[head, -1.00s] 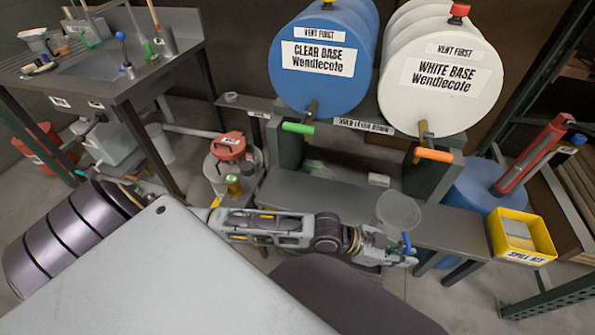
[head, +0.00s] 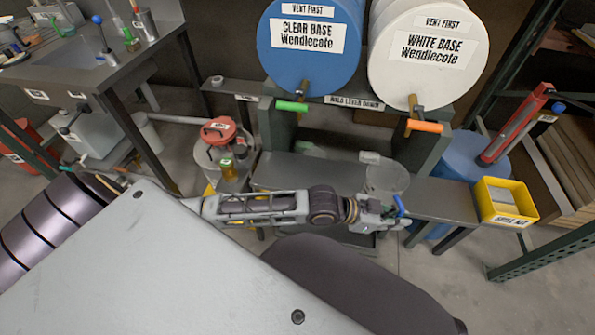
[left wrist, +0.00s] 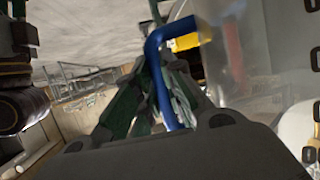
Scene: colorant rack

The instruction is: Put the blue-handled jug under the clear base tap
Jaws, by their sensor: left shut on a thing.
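The jug (head: 386,178) is clear with a blue handle (head: 400,206). It stands over the grey bench's front part, below and left of the orange-levered white base tap. My left gripper (head: 393,213) is shut on the blue handle; in the left wrist view the blue handle (left wrist: 157,75) lies between the fingers (left wrist: 160,100), with the clear jug wall (left wrist: 235,50) beside it. I cannot tell whether the jug's bottom touches the bench. The clear base tap (head: 304,92), with a green lever (head: 292,106), is on the blue drum (head: 310,65), up and left of the jug. My right gripper is not seen.
The white drum (head: 425,75) has the orange-levered tap (head: 425,126). The grey bench (head: 310,172) is clear below the blue drum. A small pale block (head: 369,157) is behind the jug.

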